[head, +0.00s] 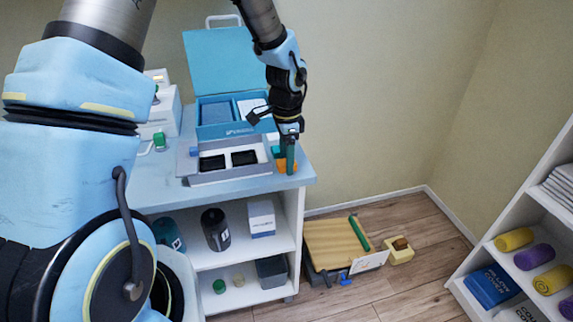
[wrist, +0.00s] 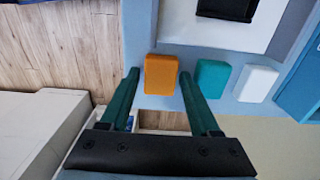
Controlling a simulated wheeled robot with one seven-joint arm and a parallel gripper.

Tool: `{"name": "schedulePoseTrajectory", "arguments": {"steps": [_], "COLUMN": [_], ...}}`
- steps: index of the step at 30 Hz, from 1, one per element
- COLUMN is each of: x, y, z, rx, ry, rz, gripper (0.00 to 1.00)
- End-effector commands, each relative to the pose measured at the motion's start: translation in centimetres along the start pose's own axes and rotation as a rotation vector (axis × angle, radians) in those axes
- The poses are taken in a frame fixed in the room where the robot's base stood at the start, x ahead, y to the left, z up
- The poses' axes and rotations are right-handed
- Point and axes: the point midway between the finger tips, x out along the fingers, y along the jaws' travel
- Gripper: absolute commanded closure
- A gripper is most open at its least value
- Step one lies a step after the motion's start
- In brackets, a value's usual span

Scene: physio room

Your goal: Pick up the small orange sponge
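The small orange sponge (wrist: 161,74) lies on the light blue top of the cabinet (head: 300,179), near its right edge. In the head view the orange sponge (head: 281,166) is partly hidden behind my gripper's green fingers (head: 290,157). My gripper (wrist: 158,74) is open and points down over the sponge. In the wrist view the sponge shows between the two fingertips, with a gap on each side. I cannot tell how far above it the tips are. A teal sponge (wrist: 211,77) and a white sponge (wrist: 255,83) lie in a row beside it.
A grey tray (head: 221,176) with two black items lies left of the sponges. An open blue case (head: 221,129) stands behind it. The cabinet top ends close to the sponge's right. Below are a wooden platform (head: 330,240) and a shelf (head: 520,215) with rolled towels.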

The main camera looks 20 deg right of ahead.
Motion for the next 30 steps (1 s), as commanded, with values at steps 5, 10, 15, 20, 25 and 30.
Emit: {"name": "schedulePoseTrajectory", "arguments": {"steps": [5,10,15,20,25,30], "x": [0.0,0.0,0.0,-0.1,-0.3,-2.5], "y": [0.0,0.0,0.0,0.0,-0.1,-0.2], "z": [0.0,0.0,0.0,0.0,0.0,-0.1], "rx": [0.000,0.000,0.000,0.000,-0.001,-0.001], "ry": [0.000,0.000,0.000,0.000,0.001,0.003], "rz": [0.000,0.000,0.000,0.000,-0.001,-0.006], "gripper": [0.59,0.78,0.97,1.00,1.00,1.00]}}
